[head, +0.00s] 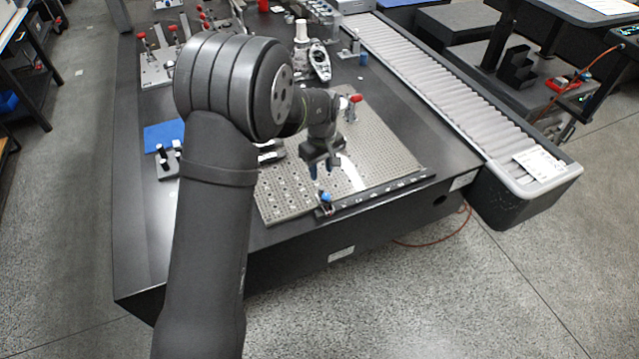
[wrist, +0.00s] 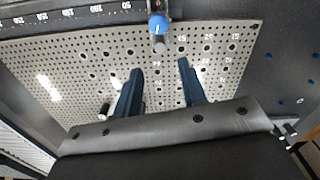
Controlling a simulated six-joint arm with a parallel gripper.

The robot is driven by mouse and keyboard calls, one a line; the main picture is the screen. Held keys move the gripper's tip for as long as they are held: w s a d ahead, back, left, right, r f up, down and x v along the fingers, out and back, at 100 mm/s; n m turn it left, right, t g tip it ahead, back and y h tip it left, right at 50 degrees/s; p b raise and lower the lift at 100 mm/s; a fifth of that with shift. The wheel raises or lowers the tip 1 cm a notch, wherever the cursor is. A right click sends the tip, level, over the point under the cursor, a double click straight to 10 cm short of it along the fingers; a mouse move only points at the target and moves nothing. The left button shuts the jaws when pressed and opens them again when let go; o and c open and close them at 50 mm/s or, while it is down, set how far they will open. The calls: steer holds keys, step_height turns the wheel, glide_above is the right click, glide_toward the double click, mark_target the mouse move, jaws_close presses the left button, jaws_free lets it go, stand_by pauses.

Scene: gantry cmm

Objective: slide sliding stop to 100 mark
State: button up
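The sliding stop, with a round blue knob (head: 326,197), sits near the left end of the dark graduated rail (head: 385,193) along the plate's front edge. In the wrist view, the blue knob (wrist: 158,25) is at top centre, to the right of the 50 mark; the 100 mark on the rail (wrist: 95,12) lies farther left. My gripper (head: 326,172) is above the plate, just behind the stop in the head view. In the wrist view my gripper (wrist: 160,68) is open and empty, its two dark blue fingers apart and not touching the stop.
The perforated plate (head: 385,150) lies under my gripper. A red-topped post (head: 354,100) stands at its back. A roller conveyor (head: 450,95) runs along the right, and a blue mat (head: 163,134) lies left. The plate around the stop looks clear.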

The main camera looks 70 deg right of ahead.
mark_target(321, 188)
step_height(321, 188, down, 7)
steer(key=shift+f, duration=0.2)
jaws_close()
